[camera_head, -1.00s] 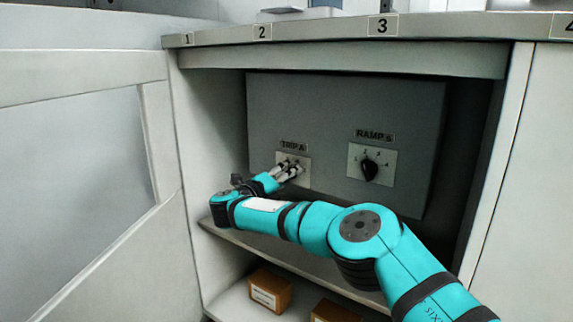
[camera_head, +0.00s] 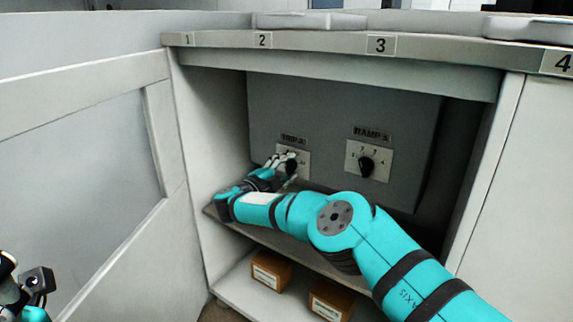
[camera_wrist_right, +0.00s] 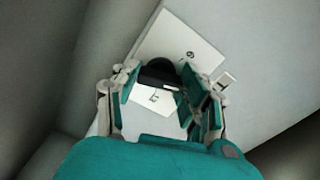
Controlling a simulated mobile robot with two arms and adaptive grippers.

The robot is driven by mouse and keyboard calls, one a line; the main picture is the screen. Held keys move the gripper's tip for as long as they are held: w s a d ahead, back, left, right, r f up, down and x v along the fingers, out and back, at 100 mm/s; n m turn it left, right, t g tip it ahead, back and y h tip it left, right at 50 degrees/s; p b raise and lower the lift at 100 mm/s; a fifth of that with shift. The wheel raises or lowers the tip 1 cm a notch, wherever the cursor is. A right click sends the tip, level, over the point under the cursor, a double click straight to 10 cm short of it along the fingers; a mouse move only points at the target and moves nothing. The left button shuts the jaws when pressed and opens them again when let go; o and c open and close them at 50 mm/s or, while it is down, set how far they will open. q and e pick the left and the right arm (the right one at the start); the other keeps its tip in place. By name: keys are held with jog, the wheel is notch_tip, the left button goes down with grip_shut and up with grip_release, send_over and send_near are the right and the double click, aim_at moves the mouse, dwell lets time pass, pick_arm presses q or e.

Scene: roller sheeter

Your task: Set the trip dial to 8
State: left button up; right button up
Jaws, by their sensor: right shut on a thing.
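The trip dial, a black knob (camera_wrist_right: 158,72) on a white plate (camera_wrist_right: 178,40), shows in the right wrist view between the fingers of my right gripper (camera_wrist_right: 165,92). That gripper is shut on the knob. In the head view my right gripper (camera_head: 284,163) is at the trip dial's plate (camera_head: 303,160), under the TRIP label (camera_head: 293,138), and its fingers hide most of the knob. In the wrist view a digit like 6 is readable on the plate; the knob's pointer is not clear. Part of my left gripper (camera_head: 30,285) shows at the lower left edge; its fingers are unclear.
A second dial, RAMP (camera_head: 366,166), sits to the right on the same grey panel (camera_head: 330,110). The panel stands inside an open cabinet bay, with a cabinet door (camera_head: 75,85) at left. Two brown boxes (camera_head: 272,270) (camera_head: 331,299) are on the lower shelf.

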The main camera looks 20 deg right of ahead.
jog(key=shift+f+n, duration=0.1)
jog(key=shift+n, duration=0.5)
jog(key=o, duration=1.2)
jog(key=shift+s+a, duration=0.1)
jog(key=v, duration=1.2)
